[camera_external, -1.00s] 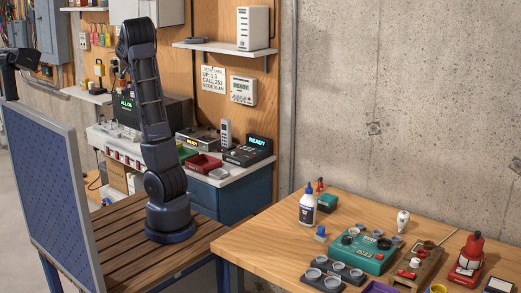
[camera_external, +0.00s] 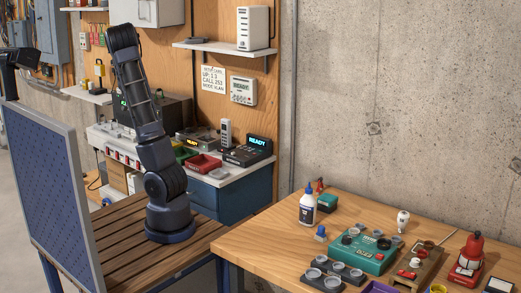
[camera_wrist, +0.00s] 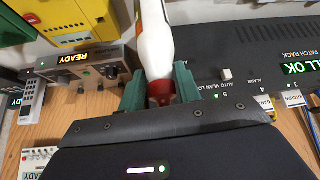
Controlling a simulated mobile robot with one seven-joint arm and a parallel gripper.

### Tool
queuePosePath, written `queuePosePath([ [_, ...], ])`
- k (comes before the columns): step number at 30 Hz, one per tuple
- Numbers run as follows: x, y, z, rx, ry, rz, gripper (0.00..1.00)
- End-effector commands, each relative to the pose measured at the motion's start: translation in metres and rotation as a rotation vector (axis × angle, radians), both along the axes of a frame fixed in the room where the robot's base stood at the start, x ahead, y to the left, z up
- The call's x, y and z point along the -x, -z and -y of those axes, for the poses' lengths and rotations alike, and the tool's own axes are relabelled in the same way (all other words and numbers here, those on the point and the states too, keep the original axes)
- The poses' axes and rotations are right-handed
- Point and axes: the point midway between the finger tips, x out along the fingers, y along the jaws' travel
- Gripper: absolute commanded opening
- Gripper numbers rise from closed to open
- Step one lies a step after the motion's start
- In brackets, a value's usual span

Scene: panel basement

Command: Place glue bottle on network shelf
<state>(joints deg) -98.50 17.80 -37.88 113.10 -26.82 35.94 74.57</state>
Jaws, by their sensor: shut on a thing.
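In the wrist view, my gripper (camera_wrist: 160,90) has its green fingers closed on a white bottle-like thing (camera_wrist: 155,35) with a red end. Its far part runs out of the top of the picture, so I cannot be sure it is the glue bottle. In the external view my gripper and this thing are hidden behind my arm. A white wall shelf (camera_external: 210,45), seemingly the network shelf, is at upper centre and bears a white router-like box (camera_external: 253,28). Another white bottle with a blue nozzle and dark label (camera_external: 307,208) stands upright on the wooden table.
Below my gripper are the black patch rack (camera_wrist: 245,45) and a grey READY device (camera_wrist: 90,72). A yellow box (camera_wrist: 60,22) is at upper left. A blue pegboard panel (camera_external: 45,190) stands left of my base.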

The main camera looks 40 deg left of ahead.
Motion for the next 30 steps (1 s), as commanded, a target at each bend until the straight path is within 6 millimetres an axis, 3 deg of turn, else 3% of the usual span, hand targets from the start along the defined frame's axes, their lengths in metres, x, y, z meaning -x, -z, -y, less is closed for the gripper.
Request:
queuePosePath([
  [7, 0.000, 0.033, 0.000, 0.002, 0.001, 0.000, 0.00],
  [18, 0.000, 0.037, 0.000, -0.001, 0.001, 0.000, 0.00],
  [19, 0.000, 0.037, 0.000, -0.001, 0.001, 0.000, 0.37],
  [22, 0.000, 0.037, 0.000, 0.000, 0.000, 0.000, 0.56],
  [30, 0.000, 0.036, 0.000, 0.000, 0.000, 0.000, 0.56],
])
